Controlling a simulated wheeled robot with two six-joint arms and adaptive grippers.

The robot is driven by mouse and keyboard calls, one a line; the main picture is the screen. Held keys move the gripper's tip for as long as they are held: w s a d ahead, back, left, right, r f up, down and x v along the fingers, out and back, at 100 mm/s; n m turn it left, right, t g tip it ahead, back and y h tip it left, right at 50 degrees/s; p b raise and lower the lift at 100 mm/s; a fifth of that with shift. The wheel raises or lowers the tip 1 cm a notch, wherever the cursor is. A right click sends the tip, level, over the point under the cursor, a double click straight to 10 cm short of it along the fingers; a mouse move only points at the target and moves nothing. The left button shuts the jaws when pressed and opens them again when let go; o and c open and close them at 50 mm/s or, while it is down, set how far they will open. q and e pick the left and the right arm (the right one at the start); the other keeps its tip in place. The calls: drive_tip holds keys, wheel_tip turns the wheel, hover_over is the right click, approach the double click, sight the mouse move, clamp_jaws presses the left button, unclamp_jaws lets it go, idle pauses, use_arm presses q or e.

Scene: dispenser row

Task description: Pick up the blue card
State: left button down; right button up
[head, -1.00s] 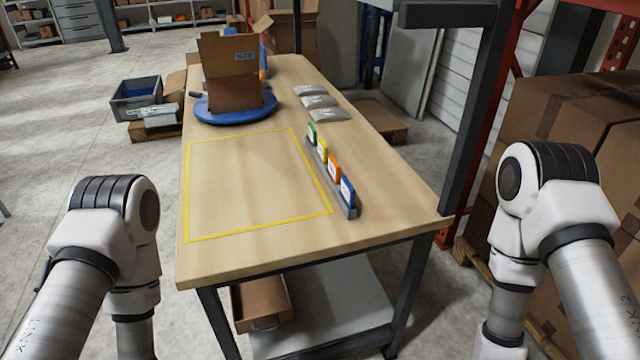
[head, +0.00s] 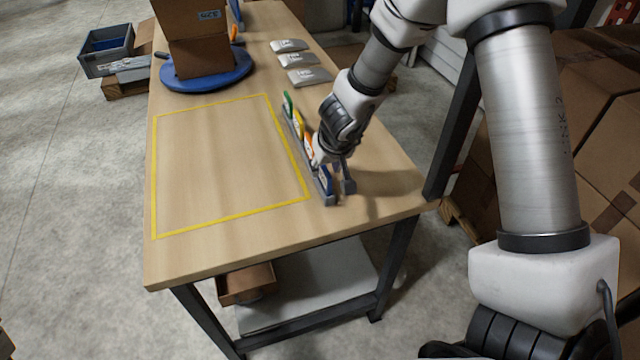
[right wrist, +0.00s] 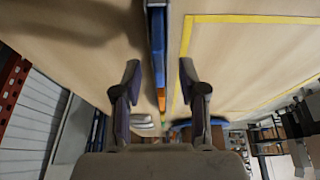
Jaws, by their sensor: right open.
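The blue card (head: 327,180) stands in the near end of the narrow grey rack (head: 330,199) on the table, partly hidden by my right gripper. My right gripper (head: 335,176) is low over this end, pointing down. In the right wrist view my right gripper (right wrist: 159,78) is open. Its two fingers are apart, one on each side of the line of the blue card (right wrist: 158,42), with visible gaps. Whether the fingertips are level with the card is hard to tell. My left gripper is out of view.
Orange (head: 308,146), yellow (head: 299,122) and green (head: 288,102) cards stand farther along the rack. A yellow-taped rectangle (head: 230,217) lies empty left of it. Grey pouches (head: 309,76) and a blue turntable (head: 200,84) with a carton (head: 200,58) stand farther back.

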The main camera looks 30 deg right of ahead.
drive_tip(key=x, duration=0.3)
drive_tip(key=shift+b, duration=0.35)
drive_tip(key=shift+r, duration=0.1)
drive_tip(key=shift+s, duration=0.15)
clamp_jaws()
drive_tip(key=shift+r, duration=0.1)
